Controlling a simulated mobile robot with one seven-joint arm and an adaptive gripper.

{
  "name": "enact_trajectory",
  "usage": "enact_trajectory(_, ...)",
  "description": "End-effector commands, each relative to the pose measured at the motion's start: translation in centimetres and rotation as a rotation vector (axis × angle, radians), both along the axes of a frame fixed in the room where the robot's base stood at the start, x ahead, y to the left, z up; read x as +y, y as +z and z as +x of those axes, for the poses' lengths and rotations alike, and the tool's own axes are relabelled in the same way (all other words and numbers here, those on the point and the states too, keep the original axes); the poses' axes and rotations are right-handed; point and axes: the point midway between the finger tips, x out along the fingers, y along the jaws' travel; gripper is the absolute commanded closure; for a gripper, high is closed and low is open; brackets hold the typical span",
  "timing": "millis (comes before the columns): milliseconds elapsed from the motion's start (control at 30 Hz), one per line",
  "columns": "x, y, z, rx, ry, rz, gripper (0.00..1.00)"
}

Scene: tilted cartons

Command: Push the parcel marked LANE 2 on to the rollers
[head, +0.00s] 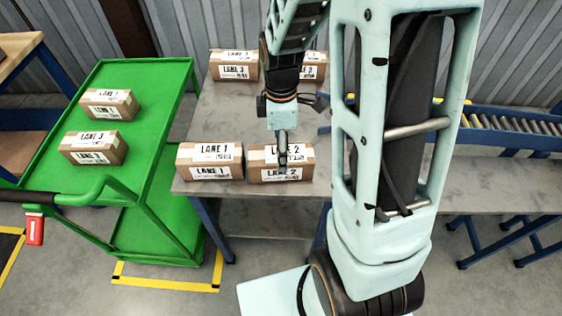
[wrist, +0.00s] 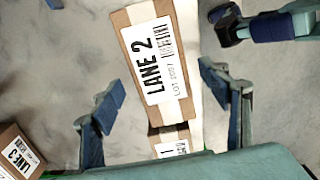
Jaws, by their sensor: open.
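The LANE 2 parcel (head: 305,172) is a brown carton with white labels on its top and front, standing near the front edge of the grey table (head: 215,112). My gripper (head: 283,158) is over it, pointing down. In the wrist view the LANE 2 parcel (wrist: 135,35) lies between the spread fingers of my gripper (wrist: 161,92). The fingers are open, with gaps to its sides; their height against it is hard to tell. The rollers (head: 500,128) run in a blue frame at the right, partly hidden behind my arm.
The LANE 1 parcel (head: 195,161) stands close at the left of LANE 2. Two cartons, one (head: 225,66) left of the other (head: 313,67), stand at the table's back. A green cart (head: 150,85) with two parcels is at the left. Table between front and back rows looks clear.

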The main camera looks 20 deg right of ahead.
Motion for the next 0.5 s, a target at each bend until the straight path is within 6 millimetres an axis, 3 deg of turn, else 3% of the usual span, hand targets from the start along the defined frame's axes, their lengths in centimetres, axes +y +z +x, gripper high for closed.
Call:
enact_trajectory(33, 0.0, -1.4, 0.0, 0.001, 0.000, 0.000, 0.30)
enact_trajectory(200, -0.1, -2.8, 0.0, 0.001, -0.001, 0.000, 0.30)
enact_trajectory(500, 0.0, -2.9, 0.0, 0.000, -0.001, 0.000, 0.30)
